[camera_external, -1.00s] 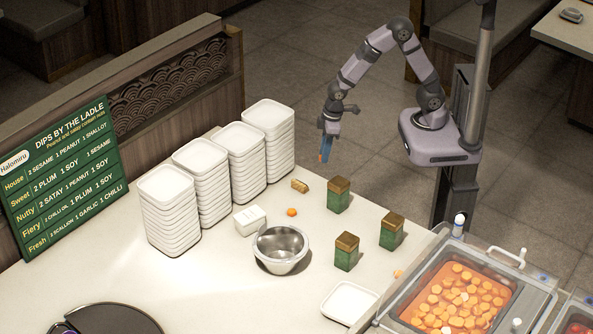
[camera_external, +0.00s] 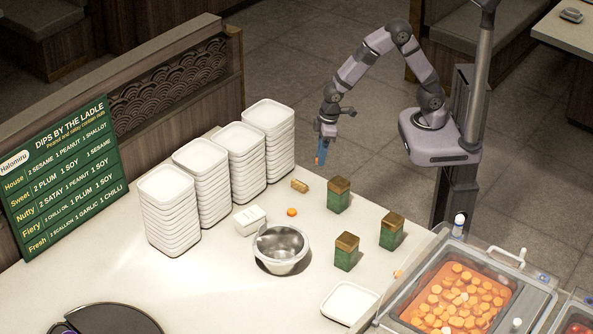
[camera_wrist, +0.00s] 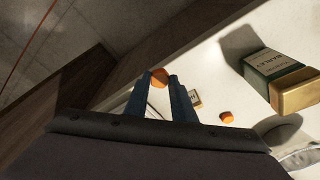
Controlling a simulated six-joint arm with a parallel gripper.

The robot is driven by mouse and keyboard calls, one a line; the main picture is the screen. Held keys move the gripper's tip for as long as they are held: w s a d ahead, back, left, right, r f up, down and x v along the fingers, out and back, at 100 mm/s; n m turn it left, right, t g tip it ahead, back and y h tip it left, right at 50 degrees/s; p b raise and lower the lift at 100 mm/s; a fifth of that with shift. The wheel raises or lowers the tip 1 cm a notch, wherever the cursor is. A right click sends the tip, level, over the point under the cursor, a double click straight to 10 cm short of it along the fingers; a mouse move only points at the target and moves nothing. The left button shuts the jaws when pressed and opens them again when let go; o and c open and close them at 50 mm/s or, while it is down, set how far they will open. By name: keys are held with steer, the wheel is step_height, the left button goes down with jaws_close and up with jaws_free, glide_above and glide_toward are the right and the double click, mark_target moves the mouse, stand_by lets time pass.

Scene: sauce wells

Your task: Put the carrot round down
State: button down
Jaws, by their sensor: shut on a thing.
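My gripper (camera_external: 322,150) hangs in the air near the counter's far edge, with blue fingers pointing down. It is shut on an orange carrot round (camera_wrist: 160,76), which sits between the fingertips in the wrist view. In the external view only a speck of orange shows at the tips. A second carrot round (camera_external: 292,212) lies on the white counter (camera_external: 215,290), apart from the gripper; it also shows in the wrist view (camera_wrist: 226,117).
Several green boxes with brown tops (camera_external: 339,195) stand to the right of the loose round. Stacked white dishes (camera_external: 268,140) stand left. A pan of carrot rounds (camera_external: 460,300) is right.

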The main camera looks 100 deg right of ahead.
steer(key=w+a+r, duration=0.1)
steer(key=w+a, duration=0.1)
steer(key=a, duration=0.5)
steer(key=w+a+r, duration=0.1)
steer(key=w+a, duration=0.2)
steer(key=a, duration=0.4)
step_height(320, 180, up, 3)
glide_above(319, 229)
steer(key=shift+s+n, duration=0.3)
steer(key=shift+s, duration=0.05)
steer(key=shift+f+p, duration=1.5)
steer(key=shift+f, duration=3.25)
steer(key=shift+f, duration=0.3)
steer(key=c, duration=1.5)
jaws_free()
steer(key=shift+r, duration=0.1)
